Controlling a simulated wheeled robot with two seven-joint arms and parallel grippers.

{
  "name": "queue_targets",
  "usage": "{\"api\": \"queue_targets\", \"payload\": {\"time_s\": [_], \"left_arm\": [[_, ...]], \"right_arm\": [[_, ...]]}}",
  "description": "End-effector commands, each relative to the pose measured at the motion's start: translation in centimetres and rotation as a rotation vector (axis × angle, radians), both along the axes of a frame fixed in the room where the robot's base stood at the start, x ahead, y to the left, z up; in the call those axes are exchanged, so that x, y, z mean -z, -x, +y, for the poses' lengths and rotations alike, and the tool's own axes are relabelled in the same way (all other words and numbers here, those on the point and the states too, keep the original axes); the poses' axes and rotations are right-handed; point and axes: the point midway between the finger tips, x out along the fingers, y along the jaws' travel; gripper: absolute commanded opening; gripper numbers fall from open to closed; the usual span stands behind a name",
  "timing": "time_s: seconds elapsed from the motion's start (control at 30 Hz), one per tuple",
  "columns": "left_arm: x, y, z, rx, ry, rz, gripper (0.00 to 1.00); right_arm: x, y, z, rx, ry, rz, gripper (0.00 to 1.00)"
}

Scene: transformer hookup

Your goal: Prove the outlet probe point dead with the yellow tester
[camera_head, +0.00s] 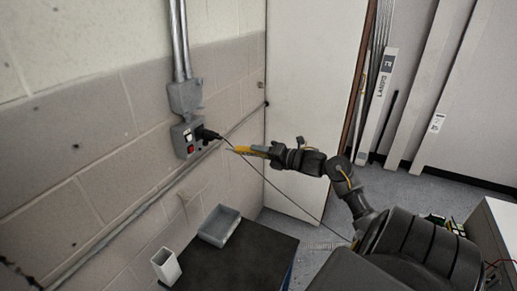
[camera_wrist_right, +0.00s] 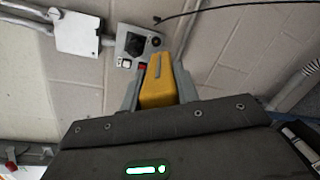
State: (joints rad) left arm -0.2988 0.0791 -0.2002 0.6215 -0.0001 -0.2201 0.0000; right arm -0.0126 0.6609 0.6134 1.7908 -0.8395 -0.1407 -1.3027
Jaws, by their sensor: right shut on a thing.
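The yellow tester (camera_head: 246,150) is held level in my right gripper (camera_head: 266,152), its thin tip pointing left toward the wall. In the right wrist view the tester (camera_wrist_right: 158,82) sits between the two grey fingers of the gripper (camera_wrist_right: 158,92). The grey outlet box (camera_head: 183,140) is on the block wall, left of the tester and apart from it. A black plug (camera_head: 207,134) with a cord sits in it. In the right wrist view the outlet box (camera_wrist_right: 134,42) lies beyond the tester, with red and white parts on it. I cannot single out the probe point. My left gripper is not in view.
A dark-topped table (camera_head: 236,262) stands below, with a grey tray (camera_head: 219,222) and a white open container (camera_head: 166,265) on it. A thin cord (camera_head: 285,190) runs from the plug down past my right arm. A conduit (camera_head: 150,203) crosses the wall. A white door (camera_head: 310,90) stands behind.

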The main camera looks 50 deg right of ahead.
Motion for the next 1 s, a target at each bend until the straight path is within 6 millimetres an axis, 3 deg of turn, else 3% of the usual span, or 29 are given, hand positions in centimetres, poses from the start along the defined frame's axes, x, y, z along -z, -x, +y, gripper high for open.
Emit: {"api": "queue_targets", "payload": {"time_s": [0.27,0.7,1.0], "left_arm": [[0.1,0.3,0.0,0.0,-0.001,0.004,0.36],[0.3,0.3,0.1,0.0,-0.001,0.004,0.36],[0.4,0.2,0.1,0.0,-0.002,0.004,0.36]], "right_arm": [[-0.1,-1.0,0.2,0.001,-0.002,-0.002,0.08],[-0.1,-5.3,1.5,0.001,-0.004,-0.003,0.08],[-0.1,-7.1,2.0,0.001,-0.001,-0.002,0.08]]}}
